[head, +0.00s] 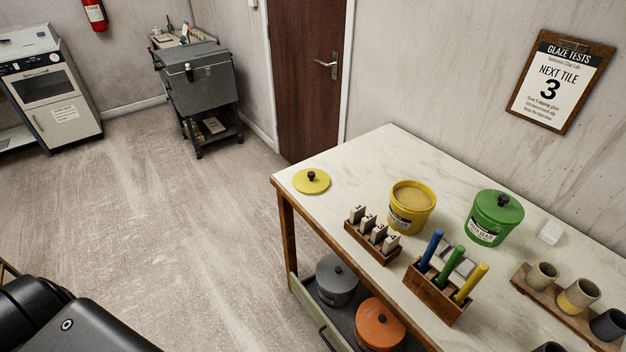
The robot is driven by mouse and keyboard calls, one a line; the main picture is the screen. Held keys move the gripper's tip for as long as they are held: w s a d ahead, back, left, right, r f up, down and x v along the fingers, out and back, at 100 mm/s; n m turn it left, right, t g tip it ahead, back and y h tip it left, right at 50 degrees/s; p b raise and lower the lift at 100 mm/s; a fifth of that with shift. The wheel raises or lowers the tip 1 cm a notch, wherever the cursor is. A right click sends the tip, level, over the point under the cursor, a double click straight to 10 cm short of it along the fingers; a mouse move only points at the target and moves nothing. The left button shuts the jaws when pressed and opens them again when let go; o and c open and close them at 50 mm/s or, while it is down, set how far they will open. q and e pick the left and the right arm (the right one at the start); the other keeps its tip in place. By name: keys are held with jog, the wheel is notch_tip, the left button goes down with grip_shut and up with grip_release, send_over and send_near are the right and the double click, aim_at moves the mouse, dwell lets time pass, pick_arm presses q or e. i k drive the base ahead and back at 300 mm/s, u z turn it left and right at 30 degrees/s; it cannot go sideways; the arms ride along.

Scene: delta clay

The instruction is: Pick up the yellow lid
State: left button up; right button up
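The yellow lid (311,182) is a flat disc with a black knob. In the head view it lies on the far left corner of the white-topped table (372,160), close to the table's left edge. The open yellow tub (411,207) stands to the right of the lid, apart from it, with tan content inside. A black part of my own arm shows at the lower left, far from the lid. Neither of my grippers is in view.
A wooden rack of numbered tiles (373,242), a holder with blue, green and yellow handles (436,292), a lidded green tub (495,216) and a rack of cups (565,300) stand on the table. Grey (336,283) and orange (379,326) lidded pots sit below. Floor to the left is clear.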

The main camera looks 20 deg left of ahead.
aim_at(307, 181)
jog(key=k, duration=0.5)
jog(key=u, duration=1.55)
jog(key=i, duration=0.9)
jog(key=z, duration=1.9)
